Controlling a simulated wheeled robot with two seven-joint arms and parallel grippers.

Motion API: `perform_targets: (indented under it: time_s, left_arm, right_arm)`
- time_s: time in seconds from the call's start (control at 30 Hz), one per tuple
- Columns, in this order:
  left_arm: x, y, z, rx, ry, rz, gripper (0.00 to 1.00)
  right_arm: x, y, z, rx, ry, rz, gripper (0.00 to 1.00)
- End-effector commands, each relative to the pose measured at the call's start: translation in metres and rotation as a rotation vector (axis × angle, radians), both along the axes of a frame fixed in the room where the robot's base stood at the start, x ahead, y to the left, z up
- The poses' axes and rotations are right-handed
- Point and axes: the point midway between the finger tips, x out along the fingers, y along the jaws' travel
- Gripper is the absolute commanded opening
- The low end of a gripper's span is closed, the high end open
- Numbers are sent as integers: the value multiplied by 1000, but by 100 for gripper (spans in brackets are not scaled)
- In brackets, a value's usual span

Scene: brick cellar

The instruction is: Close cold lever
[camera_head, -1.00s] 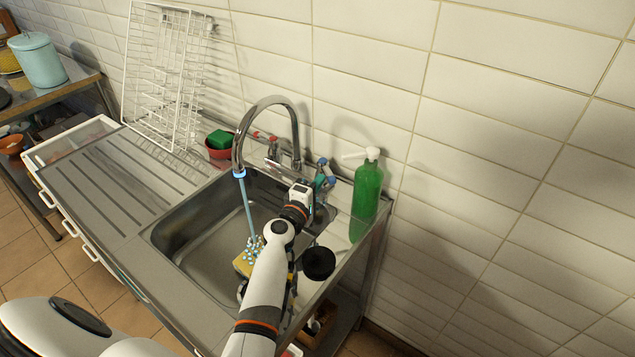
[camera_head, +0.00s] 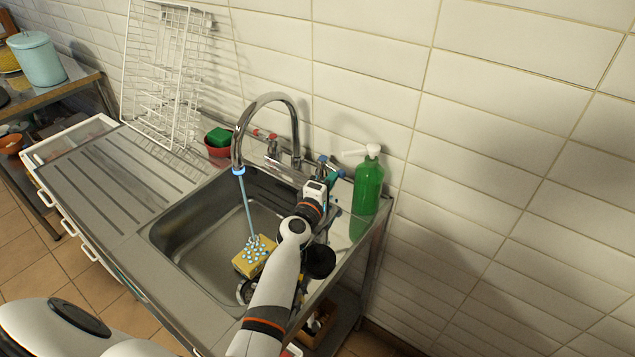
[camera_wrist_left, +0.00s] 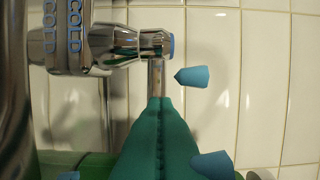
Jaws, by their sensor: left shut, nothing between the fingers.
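The chrome cold lever, marked COLD in blue, shows in the left wrist view (camera_wrist_left: 130,48) with a blue end cap and a thin chrome stem. In the head view its blue-tipped end (camera_head: 322,160) is at the right of the tap, partly hidden by my arm. My left gripper (camera_wrist_left: 160,103), with teal fingers, is shut and empty; its tips are close to the stem, but I cannot tell whether they touch. It also shows small in the head view (camera_head: 332,180). Blue water (camera_head: 247,205) runs from the curved spout (camera_head: 237,140). My right gripper is out of view.
A yellow sponge (camera_head: 243,266) lies in the sink (camera_head: 205,250) under the stream. A green soap bottle (camera_head: 367,187) stands just right of the lever. The red-marked hot side (camera_head: 258,133) is left of it. A white dish rack (camera_head: 150,90) stands on the drainer.

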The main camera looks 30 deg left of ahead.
Motion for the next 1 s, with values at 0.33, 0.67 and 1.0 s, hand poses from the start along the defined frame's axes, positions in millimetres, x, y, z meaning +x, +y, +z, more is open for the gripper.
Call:
perform_targets:
  time_s: [0.33, 0.67, 1.0]
  left_arm:
    - [11, -11, 0, 0, 0, 0, 0]
    - [6, -11, -1, -1, 1, 0, 0]
    - [-59, -13, -2, 0, 3, 2, 0]
  right_arm:
    - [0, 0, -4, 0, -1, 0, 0]
    - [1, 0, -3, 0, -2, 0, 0]
    - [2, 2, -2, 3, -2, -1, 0]
